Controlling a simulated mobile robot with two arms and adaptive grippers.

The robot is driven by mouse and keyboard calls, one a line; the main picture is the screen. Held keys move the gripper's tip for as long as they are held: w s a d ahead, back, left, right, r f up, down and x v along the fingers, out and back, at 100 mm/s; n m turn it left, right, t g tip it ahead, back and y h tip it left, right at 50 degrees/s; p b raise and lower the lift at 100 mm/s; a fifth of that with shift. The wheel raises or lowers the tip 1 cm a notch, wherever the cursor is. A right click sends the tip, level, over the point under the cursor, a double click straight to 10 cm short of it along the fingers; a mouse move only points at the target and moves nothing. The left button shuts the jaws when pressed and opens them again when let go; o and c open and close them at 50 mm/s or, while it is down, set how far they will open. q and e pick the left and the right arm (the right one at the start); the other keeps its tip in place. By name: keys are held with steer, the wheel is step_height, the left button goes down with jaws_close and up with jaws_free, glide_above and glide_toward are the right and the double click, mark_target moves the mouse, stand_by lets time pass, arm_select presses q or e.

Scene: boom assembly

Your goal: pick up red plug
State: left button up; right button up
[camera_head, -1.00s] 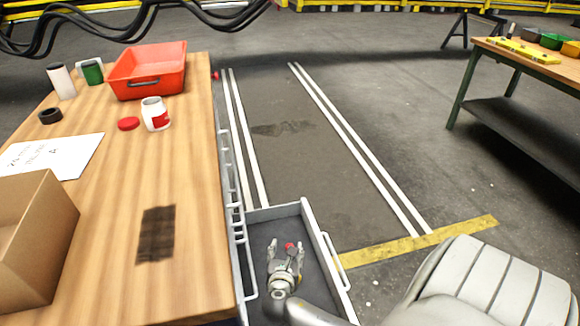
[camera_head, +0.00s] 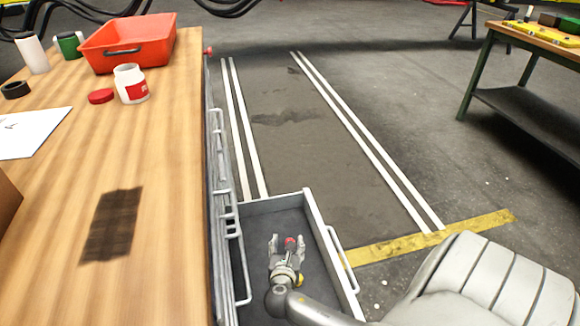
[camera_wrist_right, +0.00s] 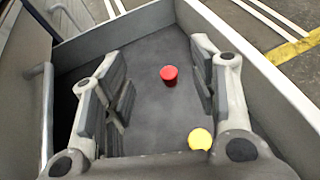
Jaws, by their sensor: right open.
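The red plug (camera_wrist_right: 169,75) stands on the dark floor of the open drawer in the right wrist view. It also shows in the head view (camera_head: 290,242), close to the fingertips. My right gripper (camera_wrist_right: 160,80) is open over the drawer, with one finger on each side of the red plug. The fingers do not touch it. A yellow plug (camera_wrist_right: 200,139) lies nearer the gripper's palm, by the right finger; it shows partly in the head view (camera_head: 299,280). My left gripper is not in view.
The drawer (camera_head: 322,229) has raised walls around my right gripper. The wooden workbench (camera_head: 165,200) stands to its left, with a red bin (camera_head: 128,45), a white jar (camera_head: 131,84) and a red lid (camera_head: 101,96). The floor beyond the drawer is clear.

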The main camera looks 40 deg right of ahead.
step_height(320, 180, down, 8)
steer(key=b, duration=0.6)
steer(key=shift+f+b, duration=0.15)
steer(key=shift+b, duration=0.15)
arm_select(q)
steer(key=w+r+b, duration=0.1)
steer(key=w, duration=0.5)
arm_select(e)
steer(key=shift+f, duration=0.55)
steer(key=shift+w+d+f, duration=0.2)
steer(key=shift+w+d, duration=0.1)
steer(key=b+x, duration=0.1)
steer(key=x, duration=0.3)
steer(key=shift+b, duration=0.35)
steer(key=b+x, duration=0.2)
steer(key=x, duration=0.3)
steer(key=shift+f, duration=0.1)
steer(key=shift+w+d, duration=0.3)
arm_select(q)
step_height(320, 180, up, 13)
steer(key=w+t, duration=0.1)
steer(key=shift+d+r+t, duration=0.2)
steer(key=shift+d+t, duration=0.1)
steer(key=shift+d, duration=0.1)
arm_select(e)
steer(key=c, duration=0.8)
